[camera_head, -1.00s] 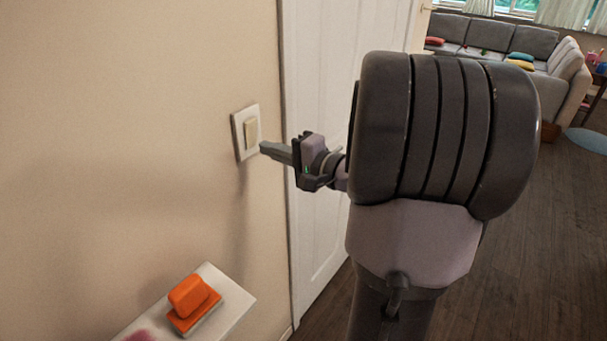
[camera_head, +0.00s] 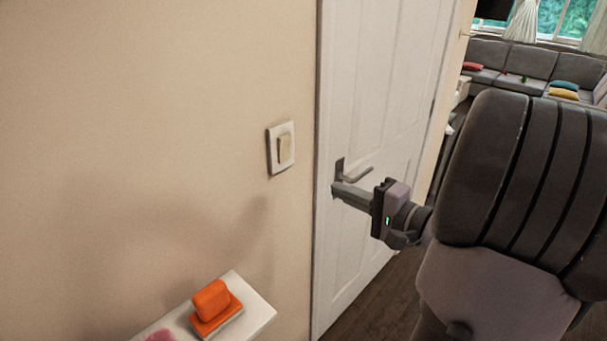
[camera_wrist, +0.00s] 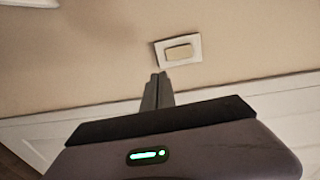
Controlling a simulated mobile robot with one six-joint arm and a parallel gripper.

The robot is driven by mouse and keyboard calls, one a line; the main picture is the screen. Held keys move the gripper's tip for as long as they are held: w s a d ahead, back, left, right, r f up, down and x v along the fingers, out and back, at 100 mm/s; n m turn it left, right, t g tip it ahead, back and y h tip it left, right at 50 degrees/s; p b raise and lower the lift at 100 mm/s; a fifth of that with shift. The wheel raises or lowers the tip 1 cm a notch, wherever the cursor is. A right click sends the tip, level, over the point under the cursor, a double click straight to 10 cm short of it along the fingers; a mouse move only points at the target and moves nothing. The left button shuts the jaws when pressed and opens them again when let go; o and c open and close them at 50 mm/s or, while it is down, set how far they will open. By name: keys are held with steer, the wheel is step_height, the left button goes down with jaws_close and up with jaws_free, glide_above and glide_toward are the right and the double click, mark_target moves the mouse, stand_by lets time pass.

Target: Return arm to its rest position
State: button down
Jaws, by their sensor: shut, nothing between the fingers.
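My gripper (camera_head: 340,190) is shut and empty in the head view. Its fingertips appear in front of the white door, to the right of and below the light switch (camera_head: 284,149). The switch is a cream rocker in a white square frame on the beige wall. In the wrist view, the closed fingers (camera_wrist: 160,77) point toward the same switch (camera_wrist: 179,53), with wall visible between them. The grey arm fills the right side of the head view.
A white door (camera_head: 375,90) with a grey handle (camera_head: 355,172) stands right of the switch. A white shelf (camera_head: 255,318) at the bottom holds an orange sponge-like object (camera_head: 212,303) and something pink (camera_head: 160,336). A grey sofa (camera_head: 510,62) stands far back.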

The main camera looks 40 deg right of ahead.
steer(key=w+a+f+n+g+y, duration=0.1)
steer(key=a+n+g+y, duration=0.2)
steer(key=a, duration=0.6)
steer(key=w+a+f+n+g+y, duration=0.1)
steer(key=w+a+n+g+y, duration=0.15)
steer(key=a, duration=0.65)
steer(key=s+a+f+n+g+h, duration=0.2)
steer(key=s+a+n+g+h, duration=0.3)
steer(key=s+a, duration=0.6)
steer(key=a+n, duration=0.2)
steer(key=a, duration=0.1)
steer(key=shift+s+a+g, duration=0.2)
steer(key=shift+s+g, duration=0.05)
steer(key=shift+g, duration=0.1)
